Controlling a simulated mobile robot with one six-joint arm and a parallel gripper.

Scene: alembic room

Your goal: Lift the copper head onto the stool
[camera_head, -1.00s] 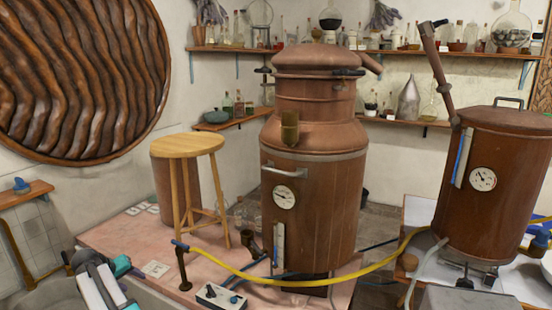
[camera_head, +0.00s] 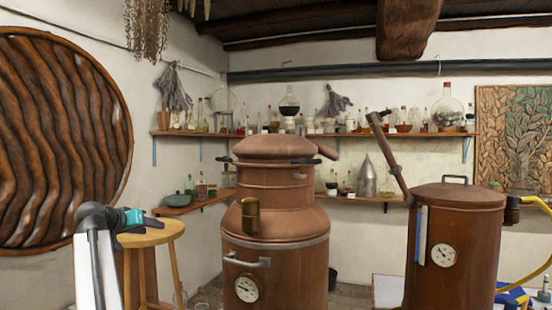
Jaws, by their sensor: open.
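The copper head (camera_head: 275,148) is a domed copper cap with a short spout pointing right. It sits on top of the tall copper still (camera_head: 275,225) in the middle of the view, with dark clamps around its rim. The round wooden stool (camera_head: 160,238) stands to the left of the still, and its top looks bare. My gripper (camera_head: 158,222), teal and dark, appears at the left, in front of the stool's top in the picture. It is open and empty, well apart from the copper head. Its fingers are small and partly overlap the stool.
A second copper vessel (camera_head: 455,245) with a gauge and a slanted pipe (camera_head: 388,155) stands at the right. A yellow hose (camera_head: 535,205) runs at the right edge. Wall shelves (camera_head: 400,135) behind hold several bottles. There is open space above the head, below the beams.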

